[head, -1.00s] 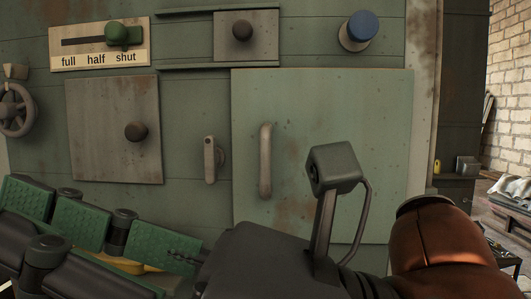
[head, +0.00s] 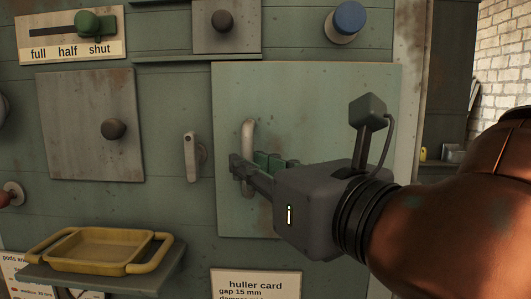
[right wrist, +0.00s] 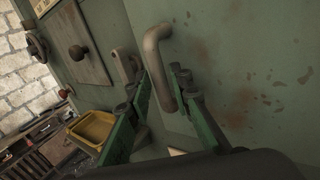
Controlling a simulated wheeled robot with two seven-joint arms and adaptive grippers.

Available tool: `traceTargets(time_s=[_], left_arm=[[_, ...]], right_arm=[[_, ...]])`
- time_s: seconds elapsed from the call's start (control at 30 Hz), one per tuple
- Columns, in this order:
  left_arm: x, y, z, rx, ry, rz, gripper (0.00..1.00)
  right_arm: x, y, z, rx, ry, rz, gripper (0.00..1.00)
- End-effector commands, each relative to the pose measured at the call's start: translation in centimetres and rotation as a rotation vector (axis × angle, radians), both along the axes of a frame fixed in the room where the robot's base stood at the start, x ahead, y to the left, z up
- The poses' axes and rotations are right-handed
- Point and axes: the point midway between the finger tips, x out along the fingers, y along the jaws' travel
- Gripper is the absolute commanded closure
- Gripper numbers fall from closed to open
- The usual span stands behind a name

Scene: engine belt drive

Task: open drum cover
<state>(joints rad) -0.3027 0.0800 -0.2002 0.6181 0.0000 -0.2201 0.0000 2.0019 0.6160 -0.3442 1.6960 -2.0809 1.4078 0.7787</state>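The drum cover (head: 340,100) is a large pale green panel, flat against the machine front and apparently closed. Its upright grey bar handle (head: 248,135) is near its left edge, and a small grey latch lever (head: 192,155) hangs upright just left of the cover. My right gripper (head: 238,168) reaches in from the right in front of the handle and hides its lower part. In the right wrist view the handle (right wrist: 158,65) shows between the two spread green fingers (right wrist: 160,95); contact cannot be told. My left gripper is not in view.
A yellow tray (head: 65,262) sits on a shelf at the lower left. A square panel with a dark knob (head: 113,129), a green slider (head: 90,24) and a blue button (head: 349,17) are on the machine front. A huller card (head: 255,284) is below the cover.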

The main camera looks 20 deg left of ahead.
Motion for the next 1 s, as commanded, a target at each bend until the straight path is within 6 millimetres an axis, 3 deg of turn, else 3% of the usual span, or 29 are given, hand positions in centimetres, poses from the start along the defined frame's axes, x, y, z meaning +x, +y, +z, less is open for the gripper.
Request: traceTargets(time_s=[0.2,0.5,0.8,1.0], left_arm=[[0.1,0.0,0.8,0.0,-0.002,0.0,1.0],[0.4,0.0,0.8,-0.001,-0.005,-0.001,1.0],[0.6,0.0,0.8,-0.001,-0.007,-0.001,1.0],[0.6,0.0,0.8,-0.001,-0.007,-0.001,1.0]], right_arm=[[1.3,1.5,0.0,-0.001,0.001,0.002,0.8],[1.4,1.6,-0.1,0.0,0.0,0.002,0.8],[1.4,1.6,0.0,0.0,0.0,0.002,1.0],[1.4,1.6,0.0,0.0,0.0,0.002,1.0]])
